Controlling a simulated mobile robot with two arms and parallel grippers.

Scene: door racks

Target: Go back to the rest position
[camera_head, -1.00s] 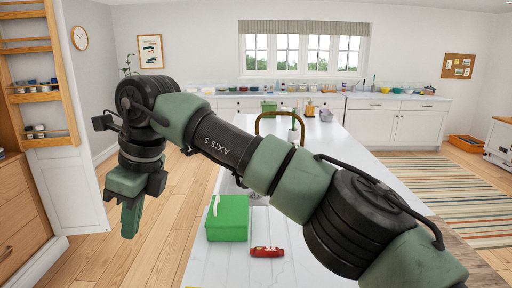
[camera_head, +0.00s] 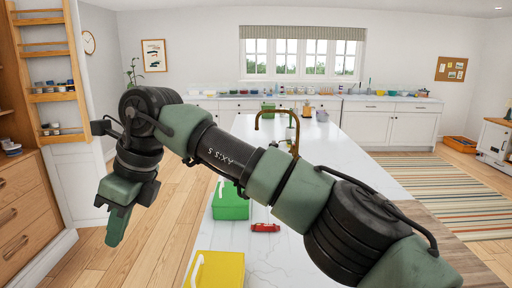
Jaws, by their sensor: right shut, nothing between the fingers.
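My right arm reaches across the picture from the lower right to the left. Its gripper (camera_head: 116,220) hangs down on the left side, over the wooden floor and in front of the door rack. The gripper is shut and empty, apart from any object. My left gripper does not show.
The door rack (camera_head: 50,97) with small jars stands open at the left, by a wooden drawer cabinet (camera_head: 22,215). A white island (camera_head: 310,258) holds a green box (camera_head: 231,206), a red item (camera_head: 265,228), a yellow box (camera_head: 217,270) and a brass faucet (camera_head: 276,115). Floor is free between.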

